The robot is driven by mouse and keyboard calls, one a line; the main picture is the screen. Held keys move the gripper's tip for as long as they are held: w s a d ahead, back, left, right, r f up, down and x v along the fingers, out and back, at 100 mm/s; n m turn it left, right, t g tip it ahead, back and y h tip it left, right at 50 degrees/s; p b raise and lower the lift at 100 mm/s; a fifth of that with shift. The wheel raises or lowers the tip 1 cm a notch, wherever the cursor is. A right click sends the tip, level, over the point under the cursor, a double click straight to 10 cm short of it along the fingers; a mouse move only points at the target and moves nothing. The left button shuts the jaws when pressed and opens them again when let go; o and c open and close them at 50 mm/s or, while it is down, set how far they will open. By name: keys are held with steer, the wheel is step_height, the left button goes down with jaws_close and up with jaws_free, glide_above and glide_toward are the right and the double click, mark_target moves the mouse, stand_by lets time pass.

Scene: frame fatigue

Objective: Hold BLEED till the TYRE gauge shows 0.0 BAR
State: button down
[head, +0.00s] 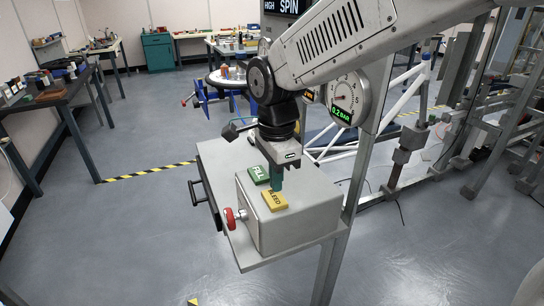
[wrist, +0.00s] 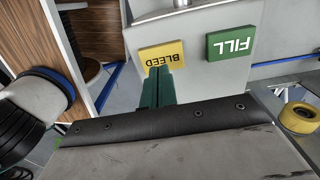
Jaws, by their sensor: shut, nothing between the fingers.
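The yellow BLEED button (head: 274,201) sits on top of a grey control box, beside the green FILL button (head: 259,174). In the wrist view, BLEED (wrist: 162,55) is straight at the tips of my gripper (wrist: 157,73), with FILL (wrist: 231,43) apart to its right. My gripper (head: 275,188) is shut and empty, pointing down with its tips at the edge of BLEED. I cannot tell for certain whether they press it. The round gauge (head: 344,98) behind the box has a green digital readout of 0.2 BAR.
A red knob (head: 230,219) sticks out of the box's front left. The grey shelf (head: 250,262) under the box has a dark handle (head: 197,194) at its left. A metal post stands right of the box. Open floor lies to the left.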

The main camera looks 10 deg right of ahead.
mark_target(277, 198)
steer(key=shift+f, duration=1.2)
steer(key=shift+f, duration=0.2)
steer(key=shift+s+f, duration=0.15)
steer(key=shift+f, duration=0.65)
steer(key=shift+r, duration=0.15)
step_height(277, 198, up, 14)
steer(key=shift+w+r, duration=0.2)
stand_by(0.6)
